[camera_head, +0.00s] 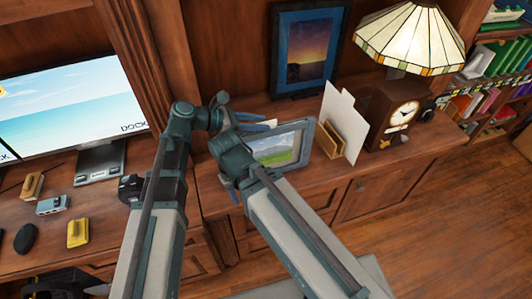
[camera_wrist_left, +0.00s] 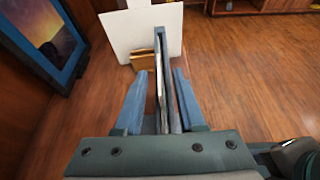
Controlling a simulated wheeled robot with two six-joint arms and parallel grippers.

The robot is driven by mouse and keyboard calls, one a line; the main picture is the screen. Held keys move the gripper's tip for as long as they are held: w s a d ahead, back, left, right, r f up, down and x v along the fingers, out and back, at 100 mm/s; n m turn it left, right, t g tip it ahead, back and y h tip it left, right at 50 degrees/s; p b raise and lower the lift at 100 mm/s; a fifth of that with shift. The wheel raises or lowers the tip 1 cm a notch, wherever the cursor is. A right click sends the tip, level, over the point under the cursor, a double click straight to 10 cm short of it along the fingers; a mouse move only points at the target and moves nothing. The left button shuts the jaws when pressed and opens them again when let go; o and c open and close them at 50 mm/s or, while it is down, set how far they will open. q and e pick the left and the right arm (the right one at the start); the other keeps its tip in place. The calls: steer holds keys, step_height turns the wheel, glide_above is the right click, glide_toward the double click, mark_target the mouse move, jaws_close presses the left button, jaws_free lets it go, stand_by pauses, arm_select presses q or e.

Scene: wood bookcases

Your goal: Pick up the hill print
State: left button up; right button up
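The hill print (camera_head: 281,148) is a small picture of green hills in a grey-blue frame, standing upright on the wooden cabinet top. In the left wrist view it shows nearly edge-on (camera_wrist_left: 160,82), between the two blue fingers of my left gripper (camera_wrist_left: 160,85). The fingers are open on either side of the frame, with a visible gap on the left side.
A wooden letter holder (camera_head: 331,132) with white sheets stands just right of the print. A clock (camera_head: 396,115) and a lamp (camera_head: 408,38) are farther right. A framed sunset picture (camera_head: 306,50) stands behind. A monitor (camera_head: 70,95) is on the desk at left.

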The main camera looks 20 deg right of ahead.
arm_select(q)
steer(key=shift+c, duration=0.3)
jaws_close()
stand_by(1.1)
